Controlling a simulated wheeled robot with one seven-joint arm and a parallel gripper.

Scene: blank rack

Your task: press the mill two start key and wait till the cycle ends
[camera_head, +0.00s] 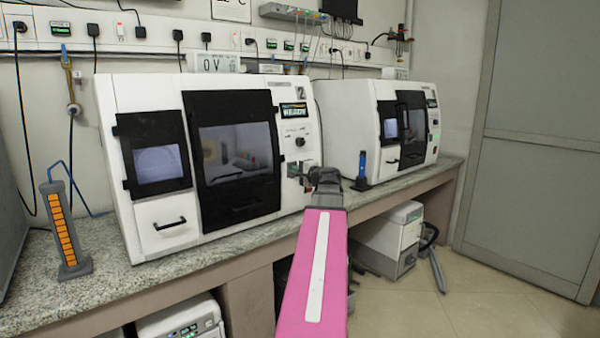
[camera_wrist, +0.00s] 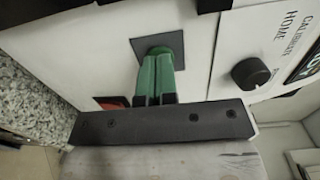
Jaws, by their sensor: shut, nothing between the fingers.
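Mill two (camera_head: 158,210) is the nearer white machine, marked "2", with its dark-framed window door (camera_head: 237,160) closed. A small lit display (camera_head: 293,110) and a black knob (camera_head: 300,142) sit on its right side; the display text is too small to read. Below them is a green key (camera_head: 293,169). My gripper (camera_head: 307,172) is shut and empty, its tips at this key area. In the wrist view, the green fingers (camera_wrist: 158,58) lie together over a dark square plate (camera_wrist: 174,44); they hide its middle. Contact or key travel cannot be told. A red key (camera_wrist: 112,102) shows beside them.
A second white mill (camera_head: 350,125) stands to the right on the same granite bench (camera_head: 100,235). An orange-slotted rack (camera_head: 62,230) stands at the left. The floor at right is mostly clear.

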